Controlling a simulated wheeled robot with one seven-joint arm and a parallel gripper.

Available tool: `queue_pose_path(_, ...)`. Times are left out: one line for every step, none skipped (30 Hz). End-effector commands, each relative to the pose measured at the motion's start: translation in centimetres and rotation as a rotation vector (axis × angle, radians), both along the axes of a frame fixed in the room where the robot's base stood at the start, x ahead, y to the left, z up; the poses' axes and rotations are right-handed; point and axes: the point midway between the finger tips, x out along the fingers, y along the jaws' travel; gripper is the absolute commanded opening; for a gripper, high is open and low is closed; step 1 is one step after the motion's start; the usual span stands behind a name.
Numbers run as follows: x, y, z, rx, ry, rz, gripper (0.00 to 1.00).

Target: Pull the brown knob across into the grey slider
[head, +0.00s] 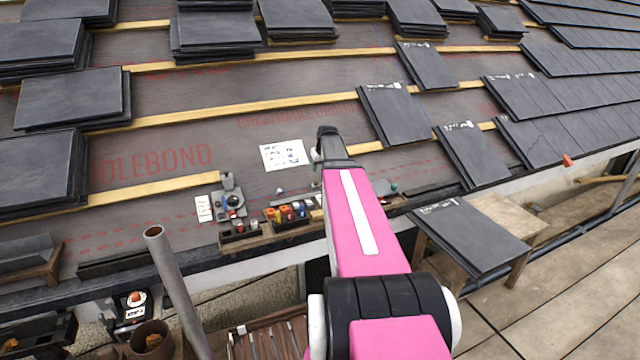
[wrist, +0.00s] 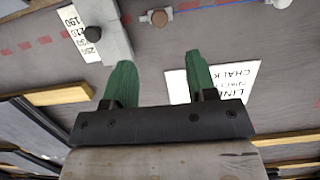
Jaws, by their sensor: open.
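A gap of bare membrane separates knob and slider. My gripper (wrist: 152,82) has green fingers, spread apart with nothing between them. In the wrist view the brown knob lies beyond the fingertips, apart from them. In the head view my arm mostly hides the gripper.
A white card marked LINE CHALK (wrist: 226,82) lies by the right finger. Wooden battens (head: 250,111) cross the membrane. A tray of coloured parts (head: 290,213) sits at the roof edge. Tile stacks (head: 70,98) stand left; laid slates (head: 472,155) are at right.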

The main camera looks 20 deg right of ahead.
Motion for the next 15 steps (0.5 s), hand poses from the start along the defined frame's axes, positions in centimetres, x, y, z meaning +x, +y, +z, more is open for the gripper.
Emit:
queue_pose_path(0.3,0.0,-0.6,0.001,0.001,0.0,0.52)
queue_pose_path(0.5,0.0,-0.9,0.0,0.002,0.001,0.52)
queue_pose_path(0.7,0.0,-1.4,0.0,0.002,0.001,0.52)
queue_pose_path(0.9,0.0,-1.9,0.0,0.003,0.002,0.52)
queue_pose_path(1.1,0.0,-2.4,0.0,0.003,0.002,0.52)
queue_pose_path(1.4,0.0,-3.1,0.0,0.003,0.002,0.52)
queue_pose_path(1.6,0.0,-3.6,0.0,0.003,0.002,0.52)
queue_pose_path(1.8,0.0,-4.1,0.0,0.003,0.003,0.52)
queue_pose_path(2.1,0.0,-4.8,0.0,0.004,0.003,0.52)
queue_pose_path(2.3,0.0,-5.3,0.0,0.004,0.003,0.52)
queue_pose_path(2.5,0.0,-5.8,-0.001,0.003,0.003,0.52)
queue_pose_path(2.8,0.0,-6.4,-0.001,0.003,0.003,0.52)
queue_pose_path(2.9,0.0,-6.8,-0.001,0.003,0.003,0.52)
queue_pose_path(3.1,0.0,-7.1,-0.001,0.003,0.003,0.52)
queue_pose_path(3.3,0.0,-7.6,-0.001,0.003,0.003,0.52)
